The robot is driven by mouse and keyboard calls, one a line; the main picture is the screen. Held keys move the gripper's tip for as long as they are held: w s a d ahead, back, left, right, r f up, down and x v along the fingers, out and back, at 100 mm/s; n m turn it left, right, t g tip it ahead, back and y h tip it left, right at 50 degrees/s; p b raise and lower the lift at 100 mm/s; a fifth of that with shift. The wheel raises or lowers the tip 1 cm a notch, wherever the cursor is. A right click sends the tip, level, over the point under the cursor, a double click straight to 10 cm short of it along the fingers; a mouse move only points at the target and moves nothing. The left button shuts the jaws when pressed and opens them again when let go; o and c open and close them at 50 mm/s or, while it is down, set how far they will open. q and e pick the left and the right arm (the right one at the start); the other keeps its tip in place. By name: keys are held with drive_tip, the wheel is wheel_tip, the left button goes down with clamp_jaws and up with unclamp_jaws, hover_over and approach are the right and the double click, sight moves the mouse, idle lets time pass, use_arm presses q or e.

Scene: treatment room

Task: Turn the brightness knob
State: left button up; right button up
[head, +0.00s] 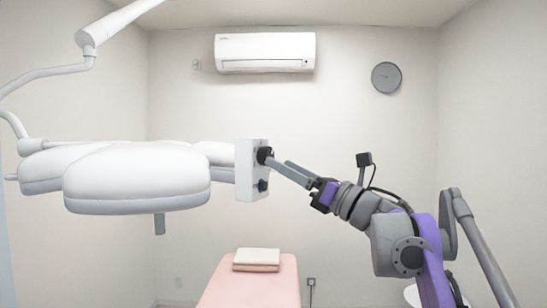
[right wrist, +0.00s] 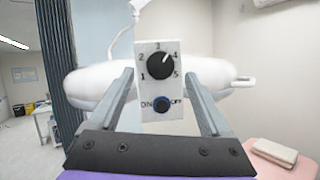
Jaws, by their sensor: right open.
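The brightness knob (right wrist: 157,66) is a round black dial on a white control panel (right wrist: 144,95), with numbers 1 to 5 around it. Its white pointer mark aims up and right, near 4. A smaller ON/OFF knob (right wrist: 162,104) sits below it. In the head view the panel (head: 244,172) hangs at the right end of the surgical lamp (head: 137,172), with the brightness knob (head: 264,154) on its right face. My right gripper (head: 272,163) is open, its fingertips close to this knob. In the wrist view the fingers (right wrist: 159,76) stand left and right of it, apart from its sides.
The lamp's arm (head: 95,30) comes in from the upper left. A pink treatment bed (head: 235,290) with folded towels (head: 257,257) stands below. A curtain (right wrist: 62,55) hangs at the left in the wrist view. The space right of the panel holds only my right arm.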

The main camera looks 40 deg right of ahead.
sight(266, 156)
drive_tip(key=x, duration=0.3)
drive_tip(key=shift+w, duration=0.25)
drive_tip(key=shift+r, duration=0.1)
clamp_jaws()
